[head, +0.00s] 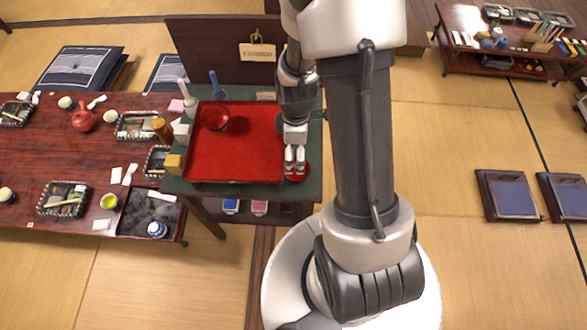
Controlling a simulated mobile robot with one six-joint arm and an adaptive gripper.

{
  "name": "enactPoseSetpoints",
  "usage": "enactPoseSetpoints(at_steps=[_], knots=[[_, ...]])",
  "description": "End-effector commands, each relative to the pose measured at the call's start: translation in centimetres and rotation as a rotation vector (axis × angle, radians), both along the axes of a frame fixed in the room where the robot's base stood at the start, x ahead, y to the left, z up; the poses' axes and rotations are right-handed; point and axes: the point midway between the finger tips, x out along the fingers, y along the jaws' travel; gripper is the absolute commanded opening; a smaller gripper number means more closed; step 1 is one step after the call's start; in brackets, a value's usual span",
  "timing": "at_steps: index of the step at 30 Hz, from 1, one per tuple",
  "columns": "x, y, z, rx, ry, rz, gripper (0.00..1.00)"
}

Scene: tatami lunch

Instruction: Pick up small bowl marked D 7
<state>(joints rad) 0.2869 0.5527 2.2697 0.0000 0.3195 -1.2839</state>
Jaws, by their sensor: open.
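No D 7 marking can be read in the head view, so I cannot tell which bowl carries it. My gripper (295,170) points down at the right side of the green-topped stand (313,188), its two fingers parted. Directly under and around the fingertips is a small round red dish or bowl (304,177), partly hidden by them. I cannot tell whether the fingers touch it. A larger dark red bowl (215,118) sits at the back left of the red tray (240,155), left of my gripper.
A blue bottle-like thing (216,85) stands behind the tray. A dark panel with a sign (257,52) rises at the back. A long low table (85,195) with lunch boxes lies left.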

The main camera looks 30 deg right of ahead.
Motion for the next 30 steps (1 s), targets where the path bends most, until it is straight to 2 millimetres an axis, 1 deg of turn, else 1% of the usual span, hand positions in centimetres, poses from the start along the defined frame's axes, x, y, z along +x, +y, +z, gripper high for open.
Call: enactPoseSetpoints(at_steps=[1,3,6,9,12,17,20,27,30], knots=[[-0.1,0.0,-1.6,0.001,0.004,0.0,0.95],[-0.1,0.0,-3.2,0.001,0.004,-0.001,0.95],[-0.1,0.0,-5.3,0.001,0.003,-0.001,0.95],[0.0,0.0,-7.0,0.0,0.002,-0.001,0.95],[0.0,0.0,-8.0,0.001,0.001,-0.001,0.95],[0.1,-0.1,-8.6,0.0,0.0,-0.001,0.95],[0.2,-0.2,-9.3,0.0,0.0,-0.002,0.95],[0.4,-0.7,-13.0,0.0,0.002,0.0,0.95],[0.5,-0.7,-13.7,-0.001,0.001,-0.001,0.95]])
